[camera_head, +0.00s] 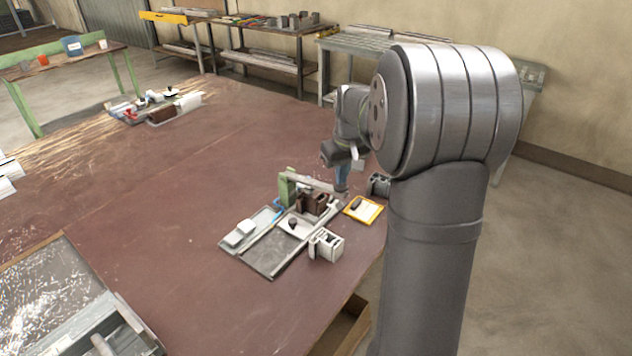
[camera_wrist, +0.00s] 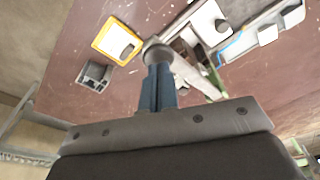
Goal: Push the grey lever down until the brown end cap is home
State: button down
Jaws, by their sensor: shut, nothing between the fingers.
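The grey lever (camera_head: 312,182) runs from a green post (camera_head: 286,188) to the right in the head view, tilted slightly down toward its outer end. In the wrist view the lever (camera_wrist: 197,80) ends in a round grey knob (camera_wrist: 157,53) at my fingertips. The brown end cap (camera_head: 315,204) sits in the fixture below the lever; I cannot tell how far it is seated. My gripper (camera_head: 341,188), with blue fingers, is shut and empty, pointing down at the lever's outer end. The fingers (camera_wrist: 157,75) overlap the knob in view; contact is unclear.
The fixture's grey base plate (camera_head: 262,255) lies in front. A yellow-framed tray (camera_head: 363,210) and a dark grey block (camera_head: 379,185) lie to the right of the lever. A pale block (camera_head: 326,245) stands at the fixture's front right. The tabletop (camera_head: 150,220) to the left is largely clear.

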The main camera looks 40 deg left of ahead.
jog(key=shift+r, duration=2.75)
jog(key=shift+f, duration=3.15)
